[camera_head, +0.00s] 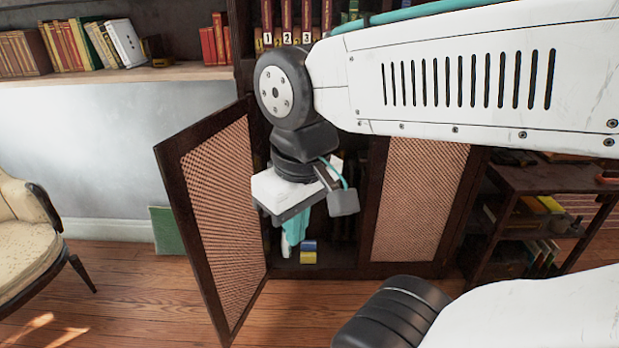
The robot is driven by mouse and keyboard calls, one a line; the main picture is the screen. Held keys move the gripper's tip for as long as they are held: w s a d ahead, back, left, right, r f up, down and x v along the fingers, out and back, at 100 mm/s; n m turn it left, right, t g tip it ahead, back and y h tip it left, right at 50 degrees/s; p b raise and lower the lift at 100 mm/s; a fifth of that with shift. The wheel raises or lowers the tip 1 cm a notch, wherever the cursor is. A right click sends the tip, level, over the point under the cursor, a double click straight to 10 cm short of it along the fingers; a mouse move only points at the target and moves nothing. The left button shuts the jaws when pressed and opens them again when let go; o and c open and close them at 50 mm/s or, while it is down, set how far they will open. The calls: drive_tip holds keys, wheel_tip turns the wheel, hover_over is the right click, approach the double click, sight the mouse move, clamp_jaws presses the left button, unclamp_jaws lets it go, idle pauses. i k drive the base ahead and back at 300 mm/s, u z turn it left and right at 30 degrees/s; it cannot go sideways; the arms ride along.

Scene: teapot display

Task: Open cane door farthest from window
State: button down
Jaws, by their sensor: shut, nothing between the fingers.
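The left cane door (219,200) of a dark wood cabinet stands swung wide open, with its free edge out toward me on the left. The right cane door (418,198) is closed, its upper part hidden behind my arm. My gripper (287,246) points down in front of the open left compartment, to the right of the open door. Its teal fingers are shut with nothing between them. The gripper appears apart from the door's cane face. No window shows in this view.
A small blue and yellow object (308,252) sits low in the open compartment. A cream armchair (25,235) stands at the left, and a low shelf unit (540,215) at the right. A green panel (166,230) leans on the wall.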

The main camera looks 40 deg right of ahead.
sight(419, 190)
drive_tip(key=k, duration=0.5)
drive_tip(key=z, duration=0.85)
drive_tip(key=i, duration=0.85)
drive_tip(key=z, duration=0.65)
drive_tip(key=i, duration=0.4)
drive_tip(key=z, duration=0.05)
